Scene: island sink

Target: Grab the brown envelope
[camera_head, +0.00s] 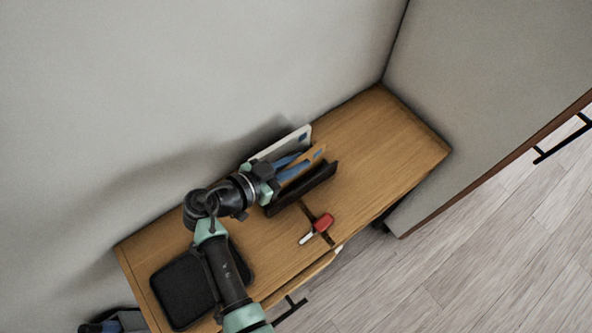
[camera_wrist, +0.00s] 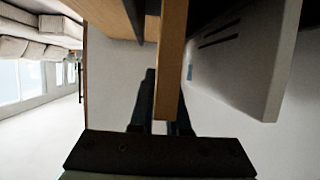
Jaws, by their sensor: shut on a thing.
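The brown envelope (camera_head: 318,153) stands upright in a dark letter holder (camera_head: 305,188) on the wooden cabinet top. In the wrist view the brown envelope (camera_wrist: 172,60) runs down between the two dark fingers. My gripper (camera_head: 297,165) reaches in from the left and is shut on the envelope's near end. The fingers also show in the wrist view (camera_wrist: 166,105), one on each side of the envelope. The gripper and its fingers hide part of the envelope and holder in the head view.
A white envelope (camera_head: 297,139) stands behind the brown one, close to the wall; it also shows in the wrist view (camera_wrist: 250,60). A red-and-white item (camera_head: 322,223) lies in front of the holder. A black square pad (camera_head: 180,290) lies at left. The cabinet top's right end is clear.

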